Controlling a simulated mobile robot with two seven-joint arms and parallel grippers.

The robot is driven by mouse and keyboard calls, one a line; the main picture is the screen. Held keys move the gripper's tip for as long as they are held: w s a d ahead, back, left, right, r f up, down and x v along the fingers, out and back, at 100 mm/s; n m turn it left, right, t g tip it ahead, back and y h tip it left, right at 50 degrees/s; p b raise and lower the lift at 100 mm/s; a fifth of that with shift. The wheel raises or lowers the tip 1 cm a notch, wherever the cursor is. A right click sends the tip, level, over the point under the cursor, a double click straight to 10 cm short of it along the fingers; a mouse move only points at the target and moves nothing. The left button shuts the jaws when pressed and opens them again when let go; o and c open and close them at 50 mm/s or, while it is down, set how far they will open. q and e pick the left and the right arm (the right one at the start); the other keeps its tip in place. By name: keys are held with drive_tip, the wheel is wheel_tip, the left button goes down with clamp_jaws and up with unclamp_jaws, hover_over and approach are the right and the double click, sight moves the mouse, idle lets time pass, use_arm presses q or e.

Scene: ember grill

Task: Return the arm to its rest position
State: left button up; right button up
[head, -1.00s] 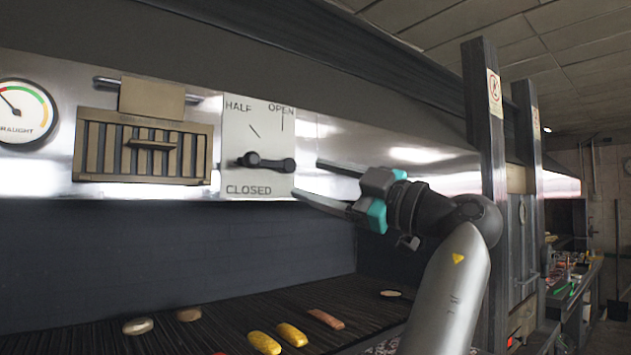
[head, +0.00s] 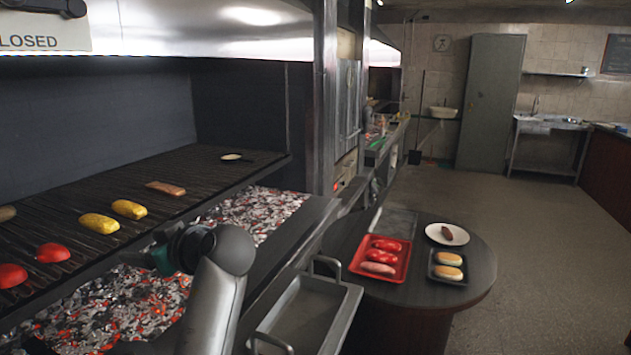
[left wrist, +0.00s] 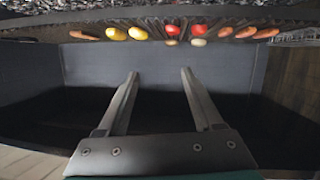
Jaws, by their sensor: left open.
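My left arm shows in the head view, bent low in front of the grill. The teal part of my left gripper (head: 162,260) is over the ember bed; its fingertips are hard to make out there. In the left wrist view my left gripper (left wrist: 158,75) has two fingers wide apart with nothing between them. The grill food appears upside down at the top of that view, apart from the fingers. My right gripper is not in view.
The grill grate (head: 95,195) carries yellow, red and brown food pieces above glowing embers (head: 110,310). A metal tray (head: 305,310) stands beside my arm. A round table (head: 470,295) holds a red tray (head: 356,262) and a plate (head: 432,232). Floor at right is clear.

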use_arm(q)
drive_tip(key=s+d+f+m+h, duration=0.25)
drive_tip(key=s+f+m, duration=0.2)
drive_tip(key=f, duration=0.55)
drive_tip(key=s+d+f+m+h, duration=0.1)
drive_tip(key=s+f+m+h, duration=0.25)
drive_tip(key=s+f, duration=0.4)
drive_tip(key=s+d+f+m+g+h, duration=0.25)
drive_tip(key=s+d+f+m, duration=0.2)
drive_tip(key=s, duration=0.55)
drive_tip(key=s+d+f+m+g+h, duration=0.2)
drive_tip(key=s+d+f+m+h, duration=0.25)
drive_tip(key=s, duration=0.45)
wheel_tip(320, 180, down, 26)
drive_tip(key=s+n+b, duration=0.2)
drive_tip(key=b, duration=0.2)
drive_tip(key=s+a+f+g+b, duration=0.2)
drive_tip(key=s+f+b, duration=0.1)
drive_tip(key=s+f, duration=1.2)
wheel_tip(320, 180, down, 3)
drive_tip(key=shift+s+a+r+m, duration=0.2)
drive_tip(key=shift+a+m, duration=0.1)
drive_tip(key=shift+a, duration=0.1)
